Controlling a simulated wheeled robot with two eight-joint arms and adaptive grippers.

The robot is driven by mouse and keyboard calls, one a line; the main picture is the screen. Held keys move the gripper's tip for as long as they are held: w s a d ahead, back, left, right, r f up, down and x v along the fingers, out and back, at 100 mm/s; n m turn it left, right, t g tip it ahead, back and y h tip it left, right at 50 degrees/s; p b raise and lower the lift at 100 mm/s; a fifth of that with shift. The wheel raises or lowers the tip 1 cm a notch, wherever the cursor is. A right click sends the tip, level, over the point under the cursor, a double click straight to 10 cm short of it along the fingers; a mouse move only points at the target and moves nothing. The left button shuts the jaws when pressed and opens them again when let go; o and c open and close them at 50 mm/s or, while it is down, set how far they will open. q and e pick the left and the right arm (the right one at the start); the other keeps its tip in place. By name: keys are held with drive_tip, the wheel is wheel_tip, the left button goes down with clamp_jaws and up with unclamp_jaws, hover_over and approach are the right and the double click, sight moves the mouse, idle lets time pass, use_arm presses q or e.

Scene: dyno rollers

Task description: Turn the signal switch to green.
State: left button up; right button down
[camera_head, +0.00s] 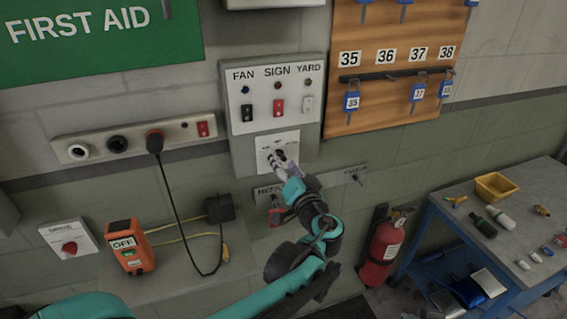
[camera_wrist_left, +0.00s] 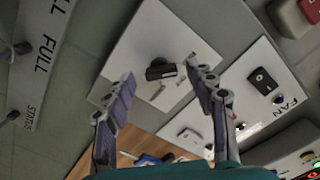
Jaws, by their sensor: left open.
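A white plate (camera_head: 290,138) is on the wall below the FAN, SIGN, YARD panel. The plate also shows in the left wrist view (camera_wrist_left: 128,58), with a black rotary knob (camera_wrist_left: 160,72) on it that looks like the signal switch. No readable marking shows the knob's setting. My left gripper (camera_head: 279,160) is in front of the plate and hides part of it in the head view. In the left wrist view, my left gripper (camera_wrist_left: 160,92) is open, its fingers apart to either side of the knob and nothing between them gripped. My right gripper is not in view.
The switch panel (camera_head: 238,118) has several rockers above the plate. A key board (camera_head: 347,110) hangs at the right. A socket strip (camera_head: 90,138) with a plugged cable is at the left. A red extinguisher (camera_head: 381,252) and blue workbench (camera_head: 450,225) stand at lower right.

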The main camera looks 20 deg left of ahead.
use_arm(q)
drive_tip(key=shift+x, duration=0.8)
drive_tip(key=c, duration=1.2)
drive_tip(key=shift+o, duration=0.2)
